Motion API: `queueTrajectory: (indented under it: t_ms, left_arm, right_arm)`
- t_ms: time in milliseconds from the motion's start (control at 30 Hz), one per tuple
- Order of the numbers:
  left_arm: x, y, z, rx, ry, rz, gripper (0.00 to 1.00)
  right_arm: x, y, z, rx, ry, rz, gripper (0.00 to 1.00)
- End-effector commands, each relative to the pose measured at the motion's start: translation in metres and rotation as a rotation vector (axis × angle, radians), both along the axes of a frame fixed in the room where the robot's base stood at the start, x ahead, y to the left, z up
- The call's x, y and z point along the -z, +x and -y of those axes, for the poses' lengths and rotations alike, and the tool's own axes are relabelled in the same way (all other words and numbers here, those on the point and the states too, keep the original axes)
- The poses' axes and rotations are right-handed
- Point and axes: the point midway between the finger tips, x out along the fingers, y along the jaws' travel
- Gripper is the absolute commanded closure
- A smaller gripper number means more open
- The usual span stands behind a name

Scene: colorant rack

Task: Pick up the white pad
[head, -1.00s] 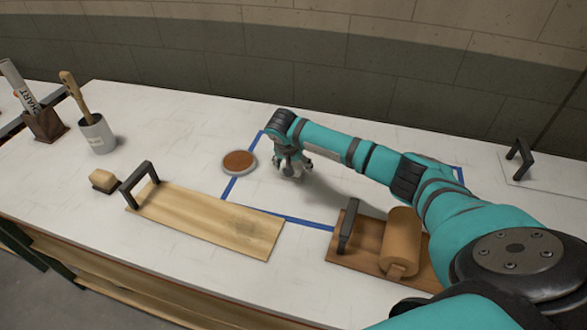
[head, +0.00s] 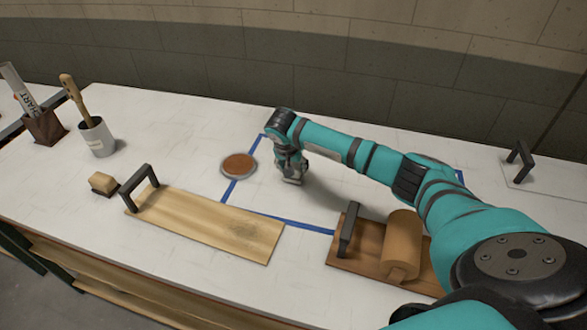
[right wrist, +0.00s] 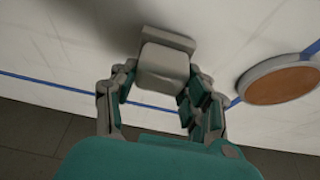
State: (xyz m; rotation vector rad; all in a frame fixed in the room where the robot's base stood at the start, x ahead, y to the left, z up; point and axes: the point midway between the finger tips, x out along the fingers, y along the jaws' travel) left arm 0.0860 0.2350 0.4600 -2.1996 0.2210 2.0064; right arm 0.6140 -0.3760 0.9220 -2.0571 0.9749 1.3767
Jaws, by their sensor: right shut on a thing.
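The white pad (right wrist: 163,65) shows as a pale, rounded block between the fingers of my right gripper (right wrist: 160,80) in the right wrist view. A finger presses on each side of it. In the head view my right gripper (head: 291,174) points down inside the blue tape outline (head: 300,222) and mostly hides the pad. I cannot tell whether the pad touches the table or is slightly above it. My left gripper is in neither view.
A round brown-topped dish (head: 238,166) lies just left of my gripper. A pale handled board (head: 215,222) is in front, with a darker board (head: 345,263) and a brown roller (head: 402,242) at right. A cup (head: 97,138) stands far left. The table behind the gripper is clear.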

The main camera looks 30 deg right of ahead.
Motion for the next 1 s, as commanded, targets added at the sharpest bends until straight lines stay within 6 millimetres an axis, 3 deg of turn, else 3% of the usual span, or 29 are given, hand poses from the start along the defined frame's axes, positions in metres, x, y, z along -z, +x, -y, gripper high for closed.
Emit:
queueTrajectory:
  t_ms: [167,700,1000]
  left_arm:
    - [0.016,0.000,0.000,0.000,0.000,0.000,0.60]
    - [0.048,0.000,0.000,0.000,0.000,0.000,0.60]
    - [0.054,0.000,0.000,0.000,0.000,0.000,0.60]
  right_arm:
    - [-0.024,0.002,0.001,-0.001,-0.003,0.008,0.85]
    - [-0.035,-0.117,-0.046,-0.002,-0.003,0.001,0.85]
    - [-0.040,-0.147,-0.058,0.001,-0.002,0.001,0.85]
